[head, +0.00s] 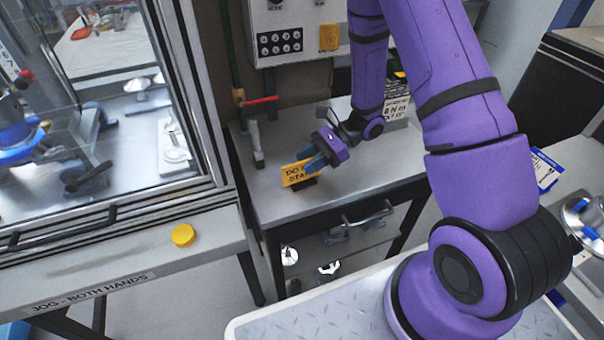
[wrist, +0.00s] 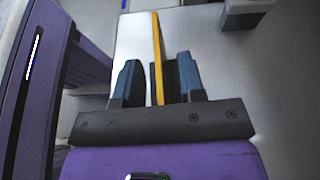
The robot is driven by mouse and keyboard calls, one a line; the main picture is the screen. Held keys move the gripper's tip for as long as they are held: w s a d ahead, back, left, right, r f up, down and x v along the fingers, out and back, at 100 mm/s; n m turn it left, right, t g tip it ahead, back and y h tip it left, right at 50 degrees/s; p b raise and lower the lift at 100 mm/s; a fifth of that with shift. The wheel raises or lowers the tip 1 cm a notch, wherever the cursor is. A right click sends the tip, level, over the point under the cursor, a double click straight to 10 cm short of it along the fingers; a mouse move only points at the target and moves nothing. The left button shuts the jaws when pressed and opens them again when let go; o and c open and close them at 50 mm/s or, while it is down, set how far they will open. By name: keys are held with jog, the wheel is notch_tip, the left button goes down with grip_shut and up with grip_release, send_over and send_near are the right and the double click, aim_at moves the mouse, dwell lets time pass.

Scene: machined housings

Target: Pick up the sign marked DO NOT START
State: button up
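The yellow sign (head: 295,176) stands on the grey bench top, its black lettering partly covered by my gripper; "DO" and part of "START" can be read. A dark foot shows under it. My gripper (head: 313,157) is at the sign's upper right in the head view. In the wrist view the sign (wrist: 157,60) is seen edge-on as a thin yellow strip between the two blue fingers of my gripper (wrist: 158,80). The fingers are apart, with a gap to the sign on the left and a narrower one on the right.
The bench top (head: 275,205) is clear in front of the sign. A red-handled clamp (head: 256,140) stands to its left, and a lettered block (head: 396,112) lies behind my arm. A glass-fronted machine (head: 90,110) is at left. A control box (head: 295,40) hangs above.

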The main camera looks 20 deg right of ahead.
grip_shut()
jog(key=shift+r, duration=0.2)
